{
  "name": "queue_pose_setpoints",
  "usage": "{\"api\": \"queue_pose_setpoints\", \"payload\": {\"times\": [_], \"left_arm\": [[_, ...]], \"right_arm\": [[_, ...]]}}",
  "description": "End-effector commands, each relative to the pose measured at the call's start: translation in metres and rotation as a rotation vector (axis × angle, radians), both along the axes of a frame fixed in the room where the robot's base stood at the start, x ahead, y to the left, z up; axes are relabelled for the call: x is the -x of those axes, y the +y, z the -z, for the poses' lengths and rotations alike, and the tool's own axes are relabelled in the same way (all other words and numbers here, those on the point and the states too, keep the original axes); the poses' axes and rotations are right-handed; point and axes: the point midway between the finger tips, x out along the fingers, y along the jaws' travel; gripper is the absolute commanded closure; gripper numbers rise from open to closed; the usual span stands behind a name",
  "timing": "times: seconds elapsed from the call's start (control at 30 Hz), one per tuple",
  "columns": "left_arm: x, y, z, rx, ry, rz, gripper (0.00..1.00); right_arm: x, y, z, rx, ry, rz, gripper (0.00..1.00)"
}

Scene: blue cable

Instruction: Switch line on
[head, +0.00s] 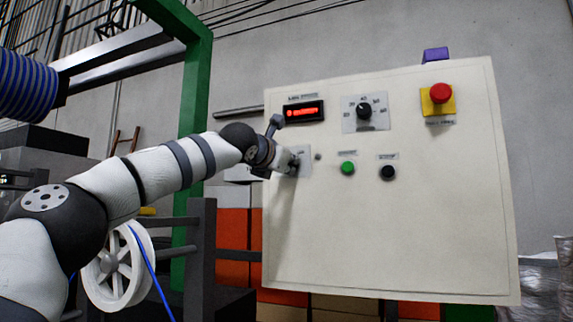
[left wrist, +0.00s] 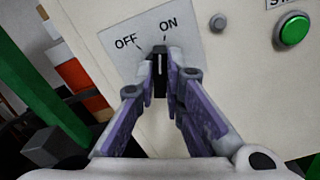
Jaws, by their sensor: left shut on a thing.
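The cream control panel (head: 400,230) fills the right half of the head view. On its left side is a switch plate (left wrist: 120,40) marked OFF and ON in the left wrist view. A black switch knob (left wrist: 160,60) with a pale line sits below the labels, and the line points up between OFF and ON, close to ON. My left gripper (left wrist: 160,68) is shut on the knob, one finger on each side. My right gripper is not in view.
The panel also carries a lit red display (head: 302,112), a dial (head: 365,111), a red emergency button (head: 440,93), a green button (head: 347,168) and a black button (head: 387,172). A green post (head: 195,100) and a white spool (head: 118,262) with blue cable stand left of the panel.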

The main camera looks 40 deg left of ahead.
Motion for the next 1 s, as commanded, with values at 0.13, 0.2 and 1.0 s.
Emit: {"api": "queue_pose_setpoints", "payload": {"times": [0.13, 0.2, 1.0], "left_arm": [[-0.0008, 0.0004, 0.0024, -0.074, 0.023, -0.001, 1.00], [-0.0010, 0.0003, 0.0024, -0.103, 0.030, -0.001, 1.00], [-0.0013, 0.0003, 0.0031, -0.176, 0.048, -0.001, 0.77]], "right_arm": [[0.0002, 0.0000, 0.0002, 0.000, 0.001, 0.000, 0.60], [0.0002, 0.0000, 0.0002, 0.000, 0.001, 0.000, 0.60], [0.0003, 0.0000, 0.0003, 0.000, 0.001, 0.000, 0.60]]}}
